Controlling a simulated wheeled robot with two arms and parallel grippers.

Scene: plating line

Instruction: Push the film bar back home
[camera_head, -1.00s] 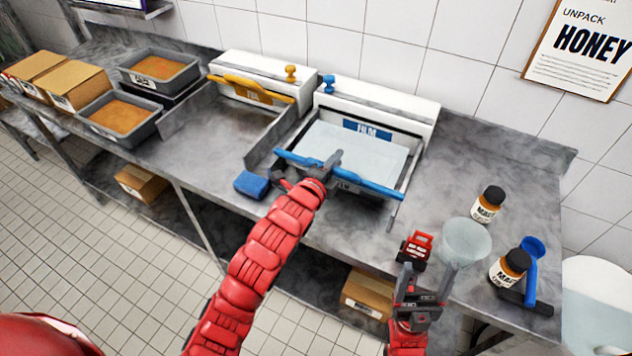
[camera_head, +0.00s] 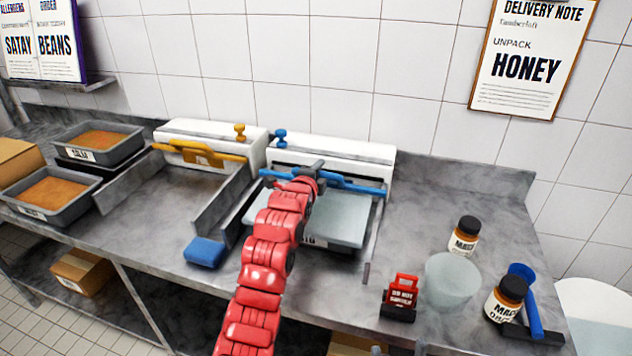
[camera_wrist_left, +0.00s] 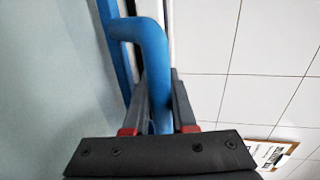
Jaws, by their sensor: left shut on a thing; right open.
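The blue film bar (camera_head: 362,187) lies across the film dispenser at the right, close against its white housing (camera_head: 350,153). My left gripper (camera_head: 314,172) is shut on the middle of the bar, and its red arm covers part of the film tray below. In the left wrist view, a bent blue handle part of the bar (camera_wrist_left: 152,45) runs down between the two fingers of my left gripper (camera_wrist_left: 160,90). A pale sheet (camera_head: 340,220) shows in front of the bar. My right gripper is not in view.
A second dispenser with a yellow bar (camera_head: 200,151) stands to the left. A blue sponge (camera_head: 205,252) lies near the front edge.

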